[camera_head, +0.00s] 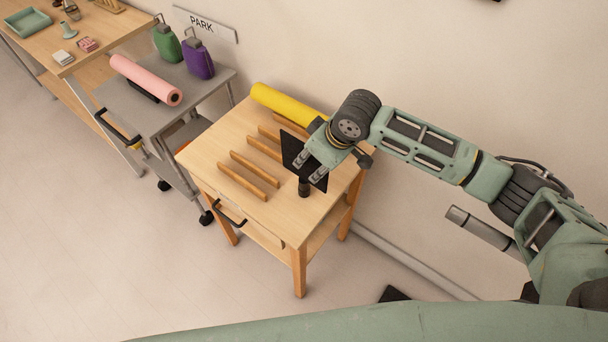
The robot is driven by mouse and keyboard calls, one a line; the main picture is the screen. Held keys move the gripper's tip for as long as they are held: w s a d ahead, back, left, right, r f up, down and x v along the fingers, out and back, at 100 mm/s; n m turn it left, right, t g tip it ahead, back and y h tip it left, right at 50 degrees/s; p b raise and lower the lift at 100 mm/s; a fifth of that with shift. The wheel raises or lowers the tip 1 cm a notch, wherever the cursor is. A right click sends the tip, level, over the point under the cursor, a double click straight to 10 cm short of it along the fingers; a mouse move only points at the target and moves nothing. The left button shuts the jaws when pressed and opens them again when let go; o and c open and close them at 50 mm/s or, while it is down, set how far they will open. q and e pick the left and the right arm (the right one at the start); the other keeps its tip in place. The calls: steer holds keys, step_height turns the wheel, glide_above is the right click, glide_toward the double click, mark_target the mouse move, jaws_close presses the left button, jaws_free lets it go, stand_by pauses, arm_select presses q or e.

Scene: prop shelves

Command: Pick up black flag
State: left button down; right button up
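The black flag (291,148) stands upright on the small wooden table (210,152), near its right side. It looks like a dark thin panel on a short dark round foot (304,188). My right gripper (308,168) reaches in from the right, directly over the flag's face, and hides part of it. Its two fingers are spread apart; whether they touch the panel cannot be made out. My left gripper is not in view.
Several wooden slats (254,173) stand on the table left of the flag. A yellow roll (285,102) lies at the back edge by the wall. A grey cart (140,104) with a pink roll (146,80), green bottle (167,44) and purple bottle (198,60) stands further left.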

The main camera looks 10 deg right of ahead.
steer(key=shift+d, duration=0.1)
jaws_close()
steer(key=shift+r, duration=0.1)
stand_by(0.5)
